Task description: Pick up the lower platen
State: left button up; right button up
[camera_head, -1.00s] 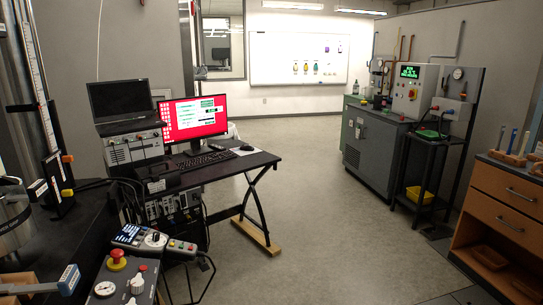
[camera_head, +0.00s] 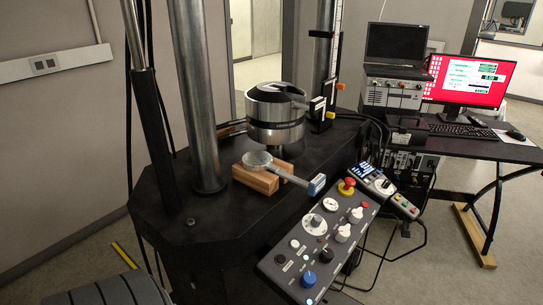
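A stack of thick silvery metal discs (camera_head: 275,136) stands on the black machine table, with dark bands between and on top of the metal. The lower platen may be the lower disc of this stack, but I cannot tell for sure. In front of it, a small round metal disc (camera_head: 257,159) with a bar running to a blue-grey end (camera_head: 316,184) rests on wooden blocks (camera_head: 256,179). Neither of my grippers is in view.
A thick steel column (camera_head: 198,100) rises from the black table (camera_head: 222,232), left of the stack. A control panel (camera_head: 318,238) with knobs and a red button stands at the front right. A desk with a red-screened monitor (camera_head: 470,84) is farther right.

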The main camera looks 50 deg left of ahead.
aim_at(256, 161)
jog(key=u, duration=1.45)
